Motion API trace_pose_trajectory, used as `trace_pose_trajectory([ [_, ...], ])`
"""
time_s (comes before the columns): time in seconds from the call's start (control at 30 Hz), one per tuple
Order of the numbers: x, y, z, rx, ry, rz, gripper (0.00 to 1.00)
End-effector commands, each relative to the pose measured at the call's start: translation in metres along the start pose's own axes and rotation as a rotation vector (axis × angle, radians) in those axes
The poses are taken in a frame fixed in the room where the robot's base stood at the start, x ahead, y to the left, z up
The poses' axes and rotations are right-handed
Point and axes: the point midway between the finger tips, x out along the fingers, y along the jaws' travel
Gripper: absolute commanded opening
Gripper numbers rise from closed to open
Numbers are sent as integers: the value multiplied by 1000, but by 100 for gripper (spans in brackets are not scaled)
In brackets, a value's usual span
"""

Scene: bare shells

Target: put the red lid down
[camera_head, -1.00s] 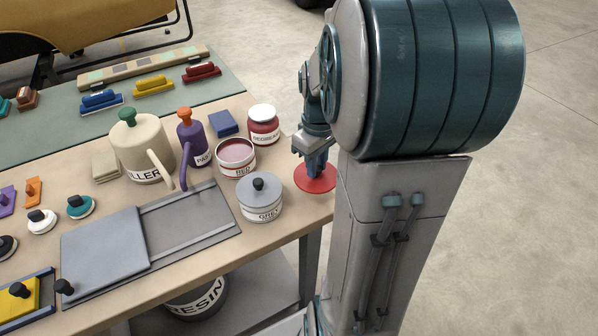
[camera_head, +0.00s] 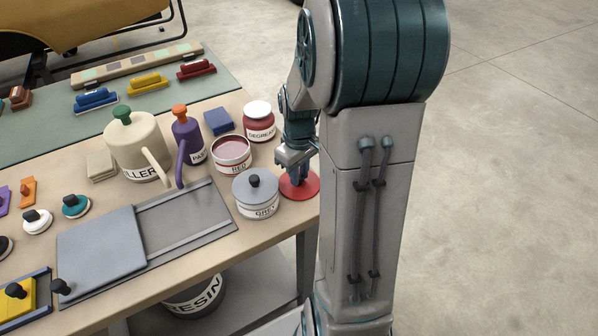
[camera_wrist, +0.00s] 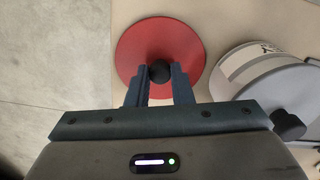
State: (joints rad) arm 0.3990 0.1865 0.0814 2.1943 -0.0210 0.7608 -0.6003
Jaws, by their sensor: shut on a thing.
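The red lid (camera_head: 300,190) is a flat round disc at the right edge of the workbench, right of the grey tin (camera_head: 256,198). In the wrist view the red lid (camera_wrist: 150,40) shows with a black knob at its middle. My gripper (camera_wrist: 160,78) is shut on that knob. The lid appears at or just above the bench top; I cannot tell whether it touches. The open red tin (camera_head: 232,156), labelled RED, stands behind and left of the lid, with its red contents showing. The grey tin (camera_wrist: 275,80) has its lid on.
The degreaser jar (camera_head: 259,122) stands behind the red tin. The purple can (camera_head: 187,140) and cream filler can (camera_head: 130,146) are further left. A grey sliding panel (camera_head: 100,245) lies at the front. The bench's right edge is close to the lid, with bare floor beyond.

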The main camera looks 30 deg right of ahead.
Motion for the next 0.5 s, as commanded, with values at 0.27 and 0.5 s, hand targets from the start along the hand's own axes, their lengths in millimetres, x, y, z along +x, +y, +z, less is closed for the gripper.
trace_pose_trajectory([
  [0.27,1,0,0,0,0,0,42],
  [0.5,-8,0,0,0,2,1,42],
])
